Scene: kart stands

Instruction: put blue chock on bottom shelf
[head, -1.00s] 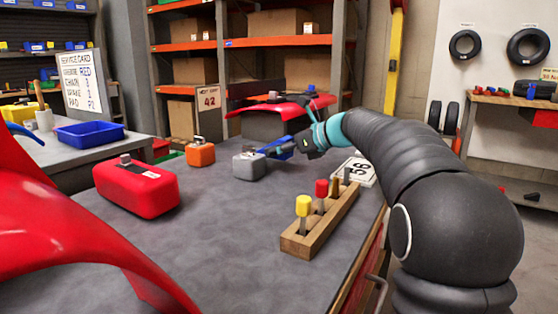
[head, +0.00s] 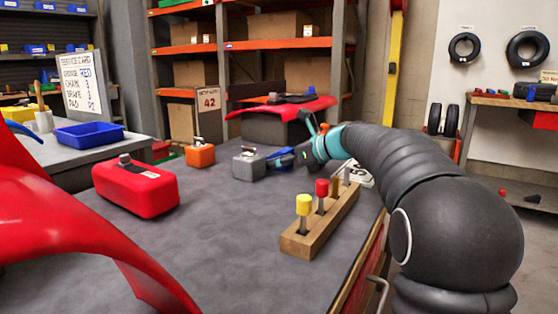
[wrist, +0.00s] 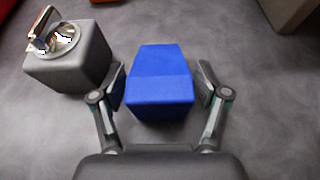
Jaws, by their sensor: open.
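The blue chock (wrist: 160,80) lies on the grey bench top (head: 225,230). In the wrist view it sits between the two open fingers of my gripper (wrist: 163,88), with a narrow gap showing on each side. In the head view the blue chock (head: 281,153) shows partly, just left of my gripper (head: 300,156), which hides some of it. The orange-edged shelving (head: 277,42) stands behind the bench; its lowest part is hidden by the bench and the things on it.
A grey canister (head: 249,165) with a metal cap stands close left of the chock. An orange canister (head: 200,154) and a red canister (head: 136,188) stand farther left. A wooden block with coloured-handled tools (head: 318,225) is nearer. A red kart panel (head: 282,106) lies behind.

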